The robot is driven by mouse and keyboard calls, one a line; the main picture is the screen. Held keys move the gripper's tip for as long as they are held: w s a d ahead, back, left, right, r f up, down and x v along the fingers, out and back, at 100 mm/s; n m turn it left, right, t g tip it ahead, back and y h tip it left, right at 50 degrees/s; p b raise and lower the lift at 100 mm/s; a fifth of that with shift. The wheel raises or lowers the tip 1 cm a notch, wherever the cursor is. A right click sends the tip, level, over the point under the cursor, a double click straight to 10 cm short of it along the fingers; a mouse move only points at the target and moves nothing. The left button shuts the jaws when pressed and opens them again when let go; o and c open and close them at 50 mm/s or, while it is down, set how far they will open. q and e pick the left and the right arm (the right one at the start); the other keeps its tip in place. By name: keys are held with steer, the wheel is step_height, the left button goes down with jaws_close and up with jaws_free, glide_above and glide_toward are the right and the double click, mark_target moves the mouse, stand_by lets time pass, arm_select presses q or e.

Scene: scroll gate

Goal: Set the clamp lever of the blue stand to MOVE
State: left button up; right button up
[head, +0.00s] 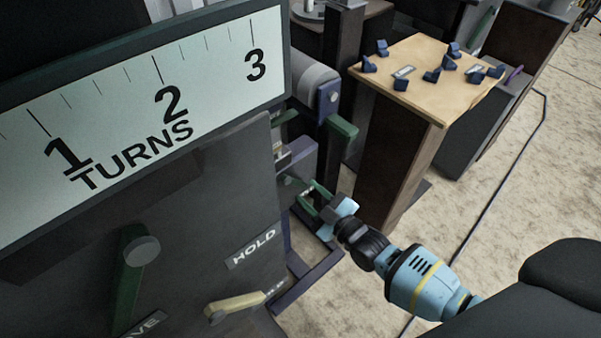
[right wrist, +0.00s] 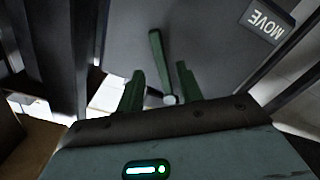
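The blue stand (head: 302,152) is behind the right edge of the big dark panel, and much of it is hidden. My right gripper (head: 317,202) reaches toward its side, with two green fingers apart. In the right wrist view, the gripper (right wrist: 160,88) is open, with a green clamp lever (right wrist: 157,58) showing between the fingers against a grey plate. The lever's round pivot (right wrist: 170,100) is at its near end. Contact with the lever cannot be told. A MOVE label (right wrist: 264,21) is on the plate, right of the lever. My left gripper is not in view.
The dark panel (head: 190,215) fills the left, with a TURNS scale (head: 140,110), HOLD label (head: 254,246), green lever (head: 130,275) and cream lever (head: 236,305). A wooden-topped table (head: 425,105) with several small blue blocks stands behind my right gripper.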

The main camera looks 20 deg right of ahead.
mark_target(300, 184)
steer(key=shift+b+x, duration=0.45)
steer(key=shift+x, duration=1.25)
jaws_close()
